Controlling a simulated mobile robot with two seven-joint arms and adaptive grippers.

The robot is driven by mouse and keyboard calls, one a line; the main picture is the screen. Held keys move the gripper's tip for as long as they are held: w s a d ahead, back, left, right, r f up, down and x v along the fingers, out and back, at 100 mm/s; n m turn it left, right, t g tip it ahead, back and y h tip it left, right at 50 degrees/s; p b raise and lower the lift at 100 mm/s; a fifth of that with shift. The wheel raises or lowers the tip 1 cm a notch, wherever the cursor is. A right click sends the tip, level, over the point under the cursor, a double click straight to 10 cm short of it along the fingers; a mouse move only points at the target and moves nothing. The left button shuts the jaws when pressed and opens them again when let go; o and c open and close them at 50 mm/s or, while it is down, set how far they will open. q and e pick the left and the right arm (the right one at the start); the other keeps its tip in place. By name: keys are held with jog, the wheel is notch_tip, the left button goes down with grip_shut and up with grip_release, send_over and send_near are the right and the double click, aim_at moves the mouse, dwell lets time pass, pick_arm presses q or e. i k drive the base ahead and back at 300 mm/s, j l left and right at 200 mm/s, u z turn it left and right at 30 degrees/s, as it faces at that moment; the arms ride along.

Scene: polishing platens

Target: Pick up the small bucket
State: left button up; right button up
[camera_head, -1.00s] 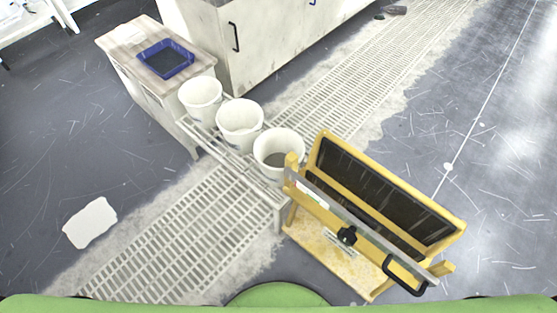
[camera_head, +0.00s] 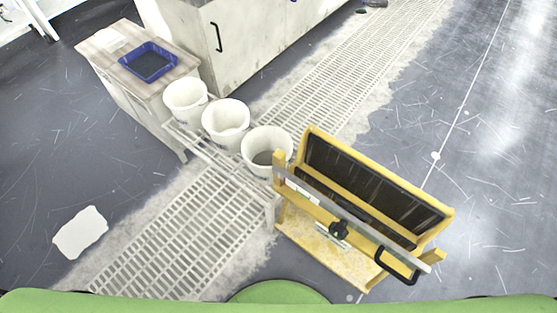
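Three white buckets stand in a row on a low slatted rack. The left bucket (camera_head: 185,101) is nearest the wooden cabinet, the middle bucket (camera_head: 226,123) is beside it, and the right bucket (camera_head: 266,149) is closest to the yellow frame. All three are upright and open at the top. The right one has a greyish inside. They look alike in size, so I cannot tell which is the small one. Neither of my grippers shows in the head view.
The slatted rack (camera_head: 222,164) stands over a floor grate (camera_head: 184,236). A yellow wooden frame (camera_head: 325,246) with dark panels stands right of the buckets. A wooden cabinet (camera_head: 107,63) holds a blue tray (camera_head: 174,67). A white sheet (camera_head: 80,232) lies on the floor at left.

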aim_at(258, 147)
jog(key=i+j+z, duration=0.1)
jog(key=j+z, duration=0.15)
jog(key=z, duration=0.15)
jog(key=j+z, duration=0.3)
jog(key=z, duration=0.15)
jog(key=j+z, duration=0.65)
jog(key=z, duration=0.15)
